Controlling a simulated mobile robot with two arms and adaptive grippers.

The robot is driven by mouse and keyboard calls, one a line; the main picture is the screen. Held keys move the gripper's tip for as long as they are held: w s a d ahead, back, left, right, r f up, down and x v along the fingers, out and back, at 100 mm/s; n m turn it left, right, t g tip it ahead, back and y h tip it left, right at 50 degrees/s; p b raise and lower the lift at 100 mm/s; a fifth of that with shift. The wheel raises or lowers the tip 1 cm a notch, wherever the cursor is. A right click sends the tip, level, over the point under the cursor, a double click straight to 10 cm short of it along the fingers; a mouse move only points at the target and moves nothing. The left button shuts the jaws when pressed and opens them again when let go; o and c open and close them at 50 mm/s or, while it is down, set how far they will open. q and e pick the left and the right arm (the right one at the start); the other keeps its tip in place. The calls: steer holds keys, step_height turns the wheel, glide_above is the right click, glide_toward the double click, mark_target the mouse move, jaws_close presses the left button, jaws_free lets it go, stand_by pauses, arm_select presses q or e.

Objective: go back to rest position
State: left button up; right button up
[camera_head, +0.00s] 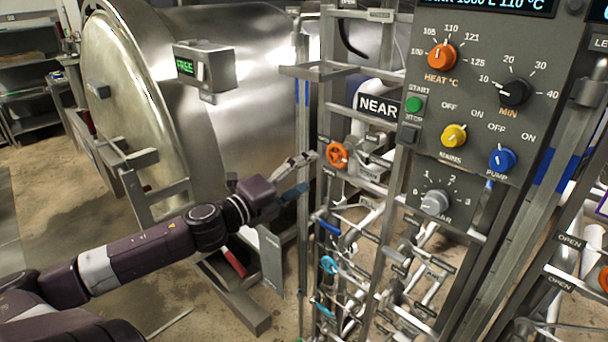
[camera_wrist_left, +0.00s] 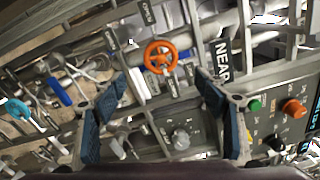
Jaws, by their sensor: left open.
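My left arm reaches in from the left in the head view. Its gripper (camera_head: 298,176) is near the orange handwheel (camera_head: 337,155) on the pipe frame. In the left wrist view the two blue-padded fingers of the left gripper (camera_wrist_left: 162,118) stand wide apart with nothing between them. The orange handwheel also shows in the wrist view (camera_wrist_left: 160,57), beyond the fingertips and apart from them. My right gripper is in neither view.
A control panel (camera_head: 470,130) with coloured knobs stands at the right. The large steel autoclave (camera_head: 230,60) with a FREE display box (camera_head: 205,70) is behind my arm. Blue valve handles (camera_head: 329,264) sit low on the pipe frame. Bare floor shows at the lower left.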

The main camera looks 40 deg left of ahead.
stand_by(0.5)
arm_select(q)
steer(key=s+a+f+n+g+y, duration=0.2)
steer(key=s+a+f+n+y, duration=0.15)
steer(key=a+f, duration=0.55)
steer(key=s+a+f+n+g+y, duration=0.2)
steer(key=a+f+n, duration=0.25)
steer(key=f, duration=0.95)
steer(key=s+f+n+g, duration=0.25)
steer(key=s+f, duration=0.35)
steer(key=f, duration=0.5)
steer(key=s+f+n+g, duration=0.25)
steer(key=s+f, duration=0.25)
steer(key=f, duration=0.6)
steer(key=s+d+f+n+g+h, duration=0.3)
steer(key=s+d+f+n+g, duration=0.25)
steer(key=s+d+f, duration=1.75)
steer(key=s+d+f+g, duration=0.1)
steer(key=s+d+f, duration=0.2)
steer(key=s+d, duration=0.1)
steer(key=s+d+f+n+g+h, duration=0.1)
steer(key=s+d+f, duration=0.2)
steer(key=s+d, duration=0.2)
steer(key=shift+d, duration=0.9)
steer(key=shift+g, duration=0.25)
